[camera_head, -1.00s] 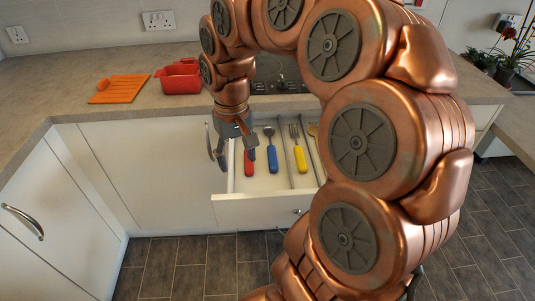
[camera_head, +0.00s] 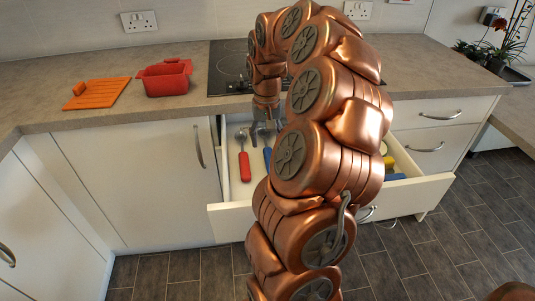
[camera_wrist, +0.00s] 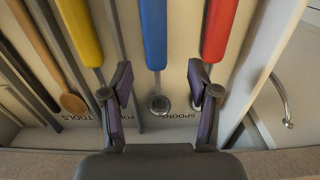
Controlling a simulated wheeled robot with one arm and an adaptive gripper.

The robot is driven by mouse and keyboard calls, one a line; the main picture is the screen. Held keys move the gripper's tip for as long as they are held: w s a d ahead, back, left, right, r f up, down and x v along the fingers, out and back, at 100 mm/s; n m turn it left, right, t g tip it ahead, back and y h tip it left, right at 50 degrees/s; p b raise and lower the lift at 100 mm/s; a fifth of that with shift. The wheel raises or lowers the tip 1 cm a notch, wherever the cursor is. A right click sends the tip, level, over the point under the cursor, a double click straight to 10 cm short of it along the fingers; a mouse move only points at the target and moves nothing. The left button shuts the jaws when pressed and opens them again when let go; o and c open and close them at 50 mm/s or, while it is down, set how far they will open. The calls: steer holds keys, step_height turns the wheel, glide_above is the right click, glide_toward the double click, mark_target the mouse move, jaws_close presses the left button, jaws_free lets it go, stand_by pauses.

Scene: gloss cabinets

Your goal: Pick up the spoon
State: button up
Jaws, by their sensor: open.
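The spoon with a blue handle (camera_wrist: 153,35) lies in the open drawer. Its round metal bowl (camera_wrist: 160,105) shows between my fingers in the wrist view, near the "SPOONS" label. In the head view only a bit of its blue handle (camera_head: 267,158) shows; my arm hides the rest. My gripper (camera_wrist: 160,84) is open and empty, with one finger on each side of the spoon in the picture. In the head view my gripper (camera_head: 264,132) points down over the drawer's back part. I cannot tell its exact height above the spoon.
A red-handled utensil (camera_wrist: 219,30) lies close on the right, near the drawer's side wall (camera_wrist: 262,70). A yellow-handled utensil (camera_wrist: 80,35) and a wooden spoon (camera_wrist: 50,65) lie left. The countertop (camera_head: 120,117) overhangs behind. A red dish (camera_head: 165,80) and orange board (camera_head: 97,92) stand on it.

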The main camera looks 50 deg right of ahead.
mark_target(268, 152)
steer(key=shift+s+d+f, duration=0.1)
steer(key=shift+d+f, duration=0.05)
steer(key=shift+f, duration=1.05)
steer(key=shift+s+d+f, duration=0.1)
steer(key=shift+f, duration=1.05)
steer(key=shift+c, duration=0.4)
jaws_close()
